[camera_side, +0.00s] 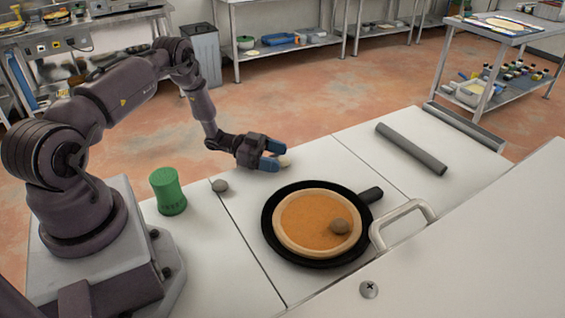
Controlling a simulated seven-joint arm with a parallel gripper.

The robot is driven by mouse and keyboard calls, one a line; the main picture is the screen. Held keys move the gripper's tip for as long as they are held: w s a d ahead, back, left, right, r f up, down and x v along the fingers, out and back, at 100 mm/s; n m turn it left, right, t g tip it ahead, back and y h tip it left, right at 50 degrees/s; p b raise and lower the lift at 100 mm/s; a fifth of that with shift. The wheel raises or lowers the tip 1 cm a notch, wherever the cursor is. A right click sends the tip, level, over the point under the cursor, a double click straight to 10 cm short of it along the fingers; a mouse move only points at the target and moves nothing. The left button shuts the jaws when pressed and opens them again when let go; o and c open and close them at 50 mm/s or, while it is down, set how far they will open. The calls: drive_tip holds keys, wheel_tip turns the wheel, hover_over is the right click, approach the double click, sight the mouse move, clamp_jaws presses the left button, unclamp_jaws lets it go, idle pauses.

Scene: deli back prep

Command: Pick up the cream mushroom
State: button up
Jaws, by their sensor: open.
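The cream mushroom (285,161) is a small pale lump on the white counter near its far edge. My gripper (276,155) reaches down from the left with its blue fingertips right beside the mushroom. The fingers are open, and they partly hide the mushroom. I cannot tell from this view whether the mushroom lies between the fingertips or just beyond them.
A black pan (268,232) holds a round crust with orange sauce (300,222) and a brown lump (339,226). A grey lump (220,186) and a green cylinder (169,192) stand left. A grey bar (411,149) lies right. A metal handle (404,212) is in the foreground.

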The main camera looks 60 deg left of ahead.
sight(283, 158)
drive_tip(key=x, duration=0.3)
drive_tip(key=shift+w+d+f, duration=0.1)
drive_tip(key=shift+w+d, duration=0.15)
drive_tip(key=shift+w, duration=0.05)
drive_tip(key=c, duration=1)
